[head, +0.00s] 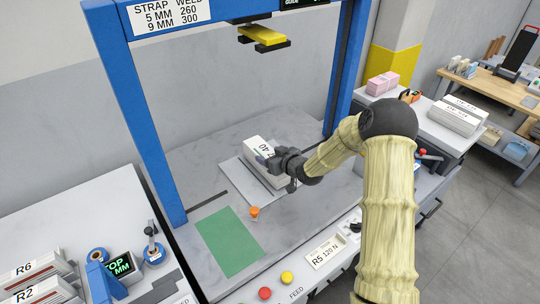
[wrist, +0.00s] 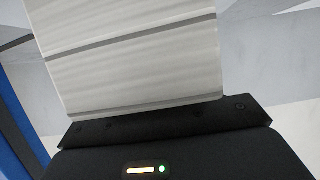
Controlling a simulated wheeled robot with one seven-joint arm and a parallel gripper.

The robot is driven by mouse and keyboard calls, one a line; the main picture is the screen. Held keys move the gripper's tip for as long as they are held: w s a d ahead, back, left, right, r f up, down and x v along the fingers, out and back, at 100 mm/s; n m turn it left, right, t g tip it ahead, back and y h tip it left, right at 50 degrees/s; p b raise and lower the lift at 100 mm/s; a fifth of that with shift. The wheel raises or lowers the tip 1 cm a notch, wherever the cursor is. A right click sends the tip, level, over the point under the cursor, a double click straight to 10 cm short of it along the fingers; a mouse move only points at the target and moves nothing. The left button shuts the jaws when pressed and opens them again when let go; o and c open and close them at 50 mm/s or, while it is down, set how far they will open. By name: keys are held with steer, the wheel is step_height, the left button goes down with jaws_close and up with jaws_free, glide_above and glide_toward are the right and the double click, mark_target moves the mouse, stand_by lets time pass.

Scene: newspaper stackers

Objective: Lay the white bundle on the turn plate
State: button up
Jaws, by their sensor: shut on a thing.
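The white bundle (head: 260,152), marked 40 on its end, is over the light grey turn plate (head: 236,176) inside the blue frame. Whether it rests on the plate or is slightly above it, I cannot tell. My gripper (head: 275,163) is shut on the bundle from its near right side. The bundle also fills the upper middle of the wrist view (wrist: 135,60), with dark straps across its pale layers, close against the dark gripper bar (wrist: 165,122). Part of the plate is hidden by the bundle and my gripper.
A green mat (head: 230,242) and a small orange piece (head: 254,212) lie in front of the plate. The blue frame's left post (head: 148,130) and yellow overhead head (head: 263,39) stand around it. More white bundles (head: 458,115) are on the right table.

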steer(key=shift+a, duration=0.2)
steer(key=shift+a+f, duration=0.1)
steer(key=shift+f, duration=0.05)
steer(key=o, duration=1.9)
steer(key=shift+s, duration=0.15)
steer(key=shift+c, duration=0.2)
steer(key=shift+f, duration=0.15)
steer(key=b+v, duration=0.1)
steer(key=v, duration=1.6)
steer(key=shift+d+b, duration=0.3)
steer(key=shift+b, duration=0.1)
